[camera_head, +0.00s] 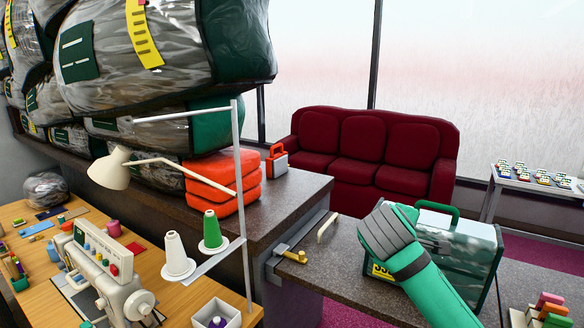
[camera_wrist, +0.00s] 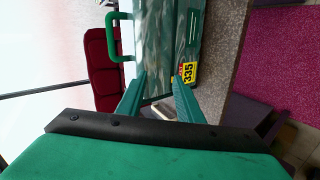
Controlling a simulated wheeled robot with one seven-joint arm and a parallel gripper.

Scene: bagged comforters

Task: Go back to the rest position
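My gripper shows in the wrist view (camera_wrist: 161,78), with its two green fingers spread apart and nothing seen held between them. A dark green case with clear, glossy sides (camera_wrist: 165,40) is just beyond the fingertips; I cannot tell whether they touch it. It has a green handle and a yellow "335" tag. In the head view the case (camera_head: 465,250) stands upright on the dark counter (camera_head: 345,265) at the right. My green arm with its grey end reaches in front of the case's left part and hides some of it. The fingertips cannot be made out there.
At the left, a wooden table (camera_head: 245,312) holds a sewing machine (camera_head: 105,270), thread cones and a lamp (camera_head: 112,168). Bagged comforters (camera_head: 150,50) are stacked behind. Folded orange cloths (camera_head: 220,183) lie on a counter. A red sofa (camera_head: 370,150) stands by the window.

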